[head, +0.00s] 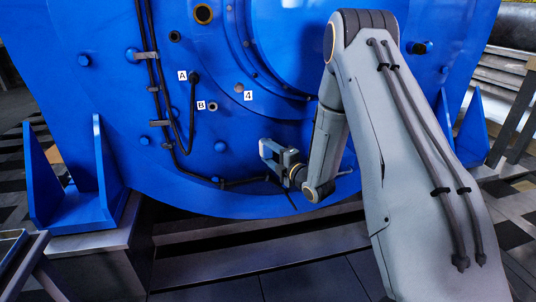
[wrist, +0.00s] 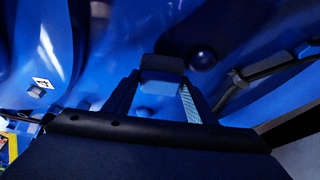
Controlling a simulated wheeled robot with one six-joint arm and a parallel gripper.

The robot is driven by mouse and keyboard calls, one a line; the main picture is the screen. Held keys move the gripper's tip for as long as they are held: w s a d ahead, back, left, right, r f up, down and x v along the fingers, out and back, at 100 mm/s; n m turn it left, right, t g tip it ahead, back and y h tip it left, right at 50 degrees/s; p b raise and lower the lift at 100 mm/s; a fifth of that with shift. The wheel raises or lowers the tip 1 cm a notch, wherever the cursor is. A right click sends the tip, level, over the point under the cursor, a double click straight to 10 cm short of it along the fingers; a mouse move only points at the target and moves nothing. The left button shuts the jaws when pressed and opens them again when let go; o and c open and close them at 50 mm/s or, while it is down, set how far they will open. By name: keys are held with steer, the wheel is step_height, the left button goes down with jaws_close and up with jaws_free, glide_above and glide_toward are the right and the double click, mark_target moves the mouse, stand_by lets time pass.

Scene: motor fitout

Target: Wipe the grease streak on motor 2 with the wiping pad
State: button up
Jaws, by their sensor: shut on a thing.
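A large blue motor housing (head: 120,100) fills the back of the head view, and its blue surface (wrist: 100,50) also fills much of the wrist view. My gripper (head: 272,150) is in front of the lower middle of the housing, below the white "4" label (head: 248,96). I cannot tell whether the pad touches the housing. I make out no grease streak and no label reading 2.
A dark cable (head: 160,105) runs down the housing at left and along its lower edge; a dark cable or bracket (wrist: 270,70) is right of my gripper. A round bolt head (wrist: 202,58) is close behind the pad. A blue bracket (head: 75,185) stands at left.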

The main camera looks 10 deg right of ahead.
steer(key=shift+w, duration=0.35)
steer(key=shift+d, duration=2)
steer(key=shift+a, duration=0.15)
steer(key=shift+w+a+r+p, duration=0.15)
steer(key=shift+a+p, duration=0.1)
steer(key=shift+a, duration=0.75)
steer(key=shift+w+a+r+p, duration=0.1)
steer(key=shift+a+p, duration=0.1)
steer(key=shift+a, duration=0.8)
steer(key=shift+c, duration=0.4)
